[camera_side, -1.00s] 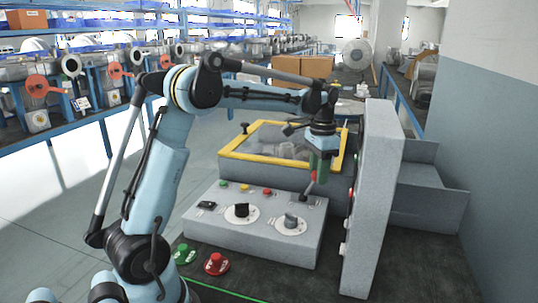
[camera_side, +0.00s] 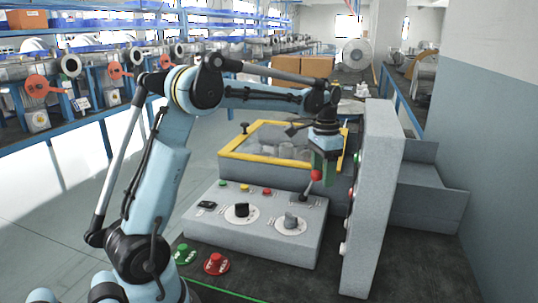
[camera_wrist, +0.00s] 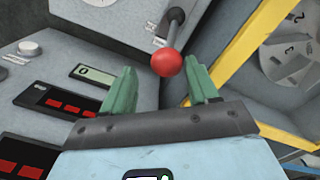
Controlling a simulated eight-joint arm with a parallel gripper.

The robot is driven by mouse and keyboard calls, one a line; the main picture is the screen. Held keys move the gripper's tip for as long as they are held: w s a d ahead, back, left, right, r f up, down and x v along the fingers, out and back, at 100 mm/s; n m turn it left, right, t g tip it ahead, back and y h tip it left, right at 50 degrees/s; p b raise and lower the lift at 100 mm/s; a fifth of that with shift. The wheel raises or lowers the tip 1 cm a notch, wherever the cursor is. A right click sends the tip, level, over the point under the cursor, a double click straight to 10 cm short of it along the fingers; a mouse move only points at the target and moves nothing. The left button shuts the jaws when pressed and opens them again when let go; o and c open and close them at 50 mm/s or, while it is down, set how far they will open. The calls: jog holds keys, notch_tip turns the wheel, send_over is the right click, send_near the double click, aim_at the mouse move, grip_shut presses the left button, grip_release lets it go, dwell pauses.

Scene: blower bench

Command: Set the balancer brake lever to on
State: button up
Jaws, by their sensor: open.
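My gripper (camera_side: 321,168) points down over the lever. Its green fingers stand apart on either side of the knob in the wrist view (camera_wrist: 161,70), with gaps showing. Any markings at the lever's base (camera_wrist: 159,41) are too small to read.
The control box (camera_side: 250,236) carries two rotary knobs and several coloured buttons. A yellow-framed clear cover (camera_side: 258,157) lies behind it. A tall grey panel (camera_side: 372,200) stands close on the right of my gripper. Green and red buttons (camera_side: 216,263) sit in front.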

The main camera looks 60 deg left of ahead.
notch_tip(320, 180, up, 12)
jog(key=shift+f, duration=0.15)
dwell(0.3)
jog(key=shift+a, duration=0.1)
jog(key=s+d+f+n+t, duration=0.2)
jog(key=s+d+f+t, duration=0.5)
jog(key=s+d+f, duration=0.4)
jog(key=s+d, duration=0.3)
jog(key=s, duration=0.1)
jog(key=shift+s+f, duration=0.4)
jog(key=shift+d, duration=0.1)
dwell(0.5)
